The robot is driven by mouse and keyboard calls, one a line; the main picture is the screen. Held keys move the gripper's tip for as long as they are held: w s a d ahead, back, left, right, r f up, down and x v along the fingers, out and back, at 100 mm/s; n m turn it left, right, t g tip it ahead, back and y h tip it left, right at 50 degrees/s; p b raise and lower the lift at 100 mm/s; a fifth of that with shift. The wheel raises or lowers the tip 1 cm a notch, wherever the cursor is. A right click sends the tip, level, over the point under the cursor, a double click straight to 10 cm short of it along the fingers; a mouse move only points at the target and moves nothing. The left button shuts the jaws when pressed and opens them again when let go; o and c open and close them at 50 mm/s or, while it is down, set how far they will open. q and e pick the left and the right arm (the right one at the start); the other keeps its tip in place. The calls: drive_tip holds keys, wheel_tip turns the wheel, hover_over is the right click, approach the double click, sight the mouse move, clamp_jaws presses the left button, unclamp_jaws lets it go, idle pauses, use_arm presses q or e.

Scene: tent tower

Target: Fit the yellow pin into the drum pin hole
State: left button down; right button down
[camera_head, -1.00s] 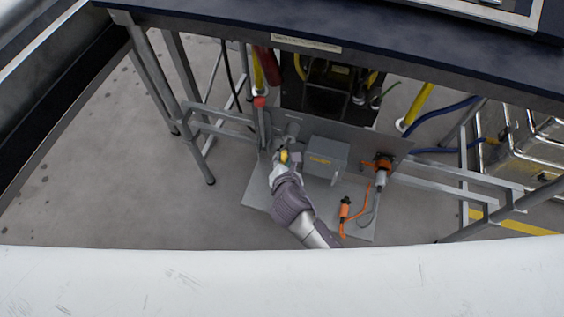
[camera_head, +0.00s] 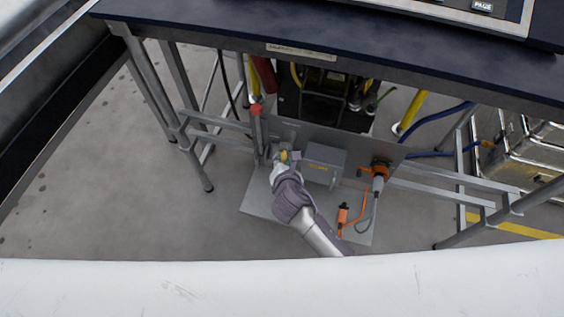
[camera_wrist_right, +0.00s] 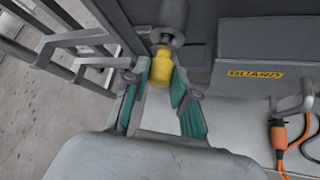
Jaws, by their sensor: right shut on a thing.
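My right gripper (camera_head: 285,157) reaches in under the table to a grey plate fixture. In the right wrist view its two teal-padded fingers (camera_wrist_right: 160,95) are shut on the yellow pin (camera_wrist_right: 160,68). The pin's far end meets the end of a dark grey cylinder (camera_wrist_right: 172,20), which looks like the drum. Whether the pin's tip is inside a hole there or only touching is hidden. The yellow pin also shows small in the head view (camera_head: 284,155). My left gripper is not in view.
A grey box marked GUARD (camera_wrist_right: 255,75) stands just right of the pin. An orange connector (camera_head: 379,168) and an orange-handled cable piece (camera_head: 342,213) lie further right. The dark tabletop (camera_head: 350,57) overhangs the fixture; metal frame legs (camera_head: 190,150) stand to the left.

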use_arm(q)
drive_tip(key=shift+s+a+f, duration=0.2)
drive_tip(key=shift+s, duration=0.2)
use_arm(e)
drive_tip(key=shift+w+d, duration=0.25)
drive_tip(key=shift+w, duration=0.45)
drive_tip(key=c, duration=0.8)
unclamp_jaws()
drive_tip(key=shift+c, duration=0.2)
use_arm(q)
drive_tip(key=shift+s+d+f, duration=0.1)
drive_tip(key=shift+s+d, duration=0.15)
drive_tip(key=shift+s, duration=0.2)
use_arm(e)
drive_tip(key=v, duration=0.8)
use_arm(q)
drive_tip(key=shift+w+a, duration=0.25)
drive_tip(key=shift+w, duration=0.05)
